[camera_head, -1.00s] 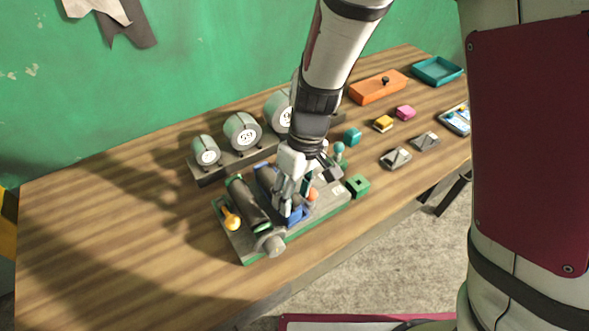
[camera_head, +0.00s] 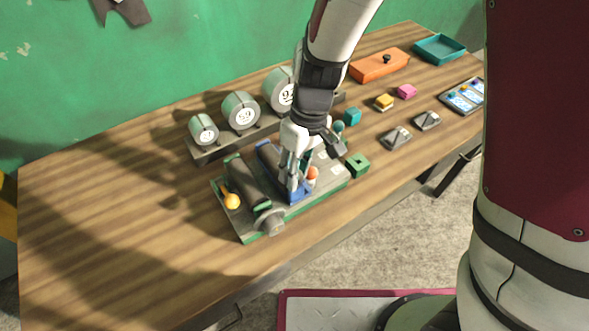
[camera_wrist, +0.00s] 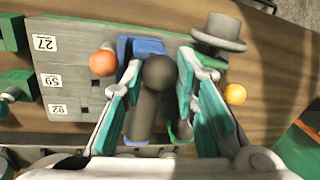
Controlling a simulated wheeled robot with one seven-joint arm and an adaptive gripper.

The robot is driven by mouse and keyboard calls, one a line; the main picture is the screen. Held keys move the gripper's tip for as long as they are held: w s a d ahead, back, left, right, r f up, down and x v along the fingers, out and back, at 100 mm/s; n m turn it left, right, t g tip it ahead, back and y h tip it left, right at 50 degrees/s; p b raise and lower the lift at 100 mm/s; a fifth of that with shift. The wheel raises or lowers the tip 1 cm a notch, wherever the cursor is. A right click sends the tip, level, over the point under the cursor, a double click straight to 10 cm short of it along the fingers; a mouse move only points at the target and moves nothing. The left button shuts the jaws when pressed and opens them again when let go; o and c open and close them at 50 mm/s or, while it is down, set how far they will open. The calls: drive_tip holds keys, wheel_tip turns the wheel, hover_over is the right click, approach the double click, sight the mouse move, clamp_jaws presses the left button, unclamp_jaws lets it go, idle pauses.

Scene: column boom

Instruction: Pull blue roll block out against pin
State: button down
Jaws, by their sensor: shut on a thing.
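The blue roll block (camera_head: 296,192) sits at the near edge of a grey device board (camera_head: 335,178) on the table. In the wrist view, the blue block (camera_wrist: 148,47) shows beyond a dark roller (camera_wrist: 150,95). My gripper (camera_head: 292,185) points down at the blue block. In the wrist view, its two green-padded fingers (camera_wrist: 160,85) stand on either side of the roller, closed on the blue block, though the contact is partly hidden. An orange ball knob (camera_wrist: 103,63) is just left of the block. No separate pin is clearly visible.
A second dark roller (camera_head: 245,182), a yellow ball (camera_head: 232,201) and a grey round knob (camera_head: 270,222) are left of my gripper. A rack of numbered cylinders (camera_head: 240,112) stands behind. A green block (camera_head: 357,165) is at right. The table's left side is clear.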

drive_tip(key=c, duration=1.3)
unclamp_jaws()
drive_tip(key=shift+w+d+r, duration=0.25)
drive_tip(key=shift+r, duration=1.75)
drive_tip(key=shift+w+d+r, duration=0.3)
drive_tip(key=shift+r, duration=1.65)
drive_tip(key=shift+w+d+r, duration=0.25)
drive_tip(key=shift+r, duration=1.75)
drive_tip(key=s+d+r+m+t, duration=0.2)
drive_tip(key=s+d+r+m, duration=0.1)
drive_tip(key=d, duration=0.3)
drive_tip(key=s+d+r+m+t+h, duration=0.1)
drive_tip(key=s+d+r+m+t, duration=0.1)
drive_tip(key=s+d+r, duration=0.3)
drive_tip(key=s+d+r+m+t, duration=0.3)
drive_tip(key=s+d+r+m, duration=0.1)
drive_tip(key=d+r, duration=0.2)
drive_tip(key=shift+d+h, duration=0.3)
drive_tip(key=shift+d, duration=0.15)
